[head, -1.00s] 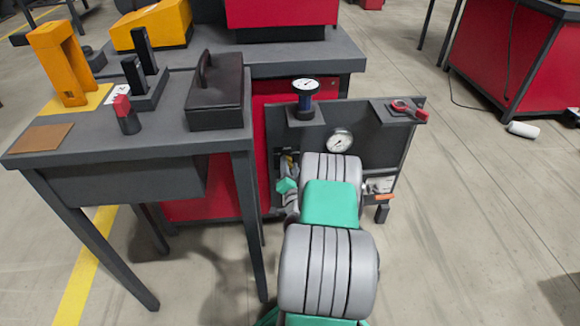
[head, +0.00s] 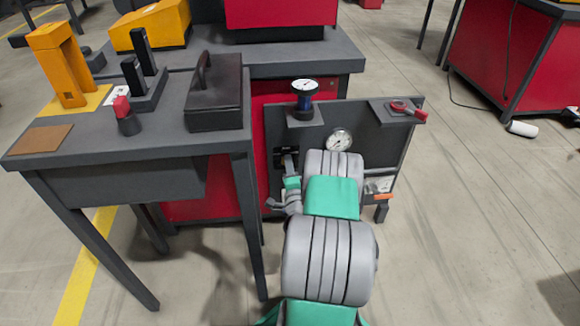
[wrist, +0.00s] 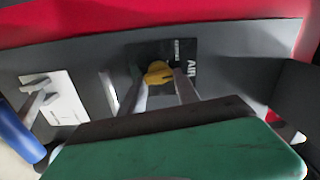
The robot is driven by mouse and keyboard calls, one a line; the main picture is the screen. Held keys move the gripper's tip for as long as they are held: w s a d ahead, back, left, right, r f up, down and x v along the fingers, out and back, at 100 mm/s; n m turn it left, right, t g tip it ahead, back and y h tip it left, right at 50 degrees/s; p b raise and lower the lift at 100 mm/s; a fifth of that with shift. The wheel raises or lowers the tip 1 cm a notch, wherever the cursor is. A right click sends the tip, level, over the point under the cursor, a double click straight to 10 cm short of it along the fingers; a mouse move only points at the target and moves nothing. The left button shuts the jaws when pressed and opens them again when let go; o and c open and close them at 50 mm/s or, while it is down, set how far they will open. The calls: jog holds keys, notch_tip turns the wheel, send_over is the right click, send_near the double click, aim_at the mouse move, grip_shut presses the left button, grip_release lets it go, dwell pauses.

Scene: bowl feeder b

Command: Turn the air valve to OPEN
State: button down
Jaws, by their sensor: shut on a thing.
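The air valve's yellow handle (wrist: 157,72) shows in the wrist view, in front of a black plate marked AIR (wrist: 190,60). My gripper (wrist: 160,84) is shut on the handle, with one grey finger on each side of it. The lettering beside the handle is too small to read, so I cannot tell its setting. In the head view my gripper (head: 290,170) reaches the black plate (head: 283,153) at the left of the dark panel (head: 375,145). The handle is hidden there.
A dial gauge (head: 339,139) is on the panel, just above my arm. A grey table (head: 130,142) stands close at left. Open floor lies at right.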

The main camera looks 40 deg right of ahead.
jog(key=m, duration=0.3)
jog(key=m+p, duration=0.1)
jog(key=m, duration=0.3)
jog(key=f+m+p, duration=0.1)
jog(key=m, duration=0.2)
jog(key=shift+s+a, duration=0.1)
jog(key=shift+m, duration=0.4)
jog(key=c, duration=1.2)
grip_release()
jog(key=shift+r, duration=0.1)
jog(key=o, duration=0.3)
jog(key=shift+r, duration=0.1)
jog(key=v, duration=0.7)
jog(key=shift+s+a, duration=0.25)
jog(key=shift+a, duration=0.05)
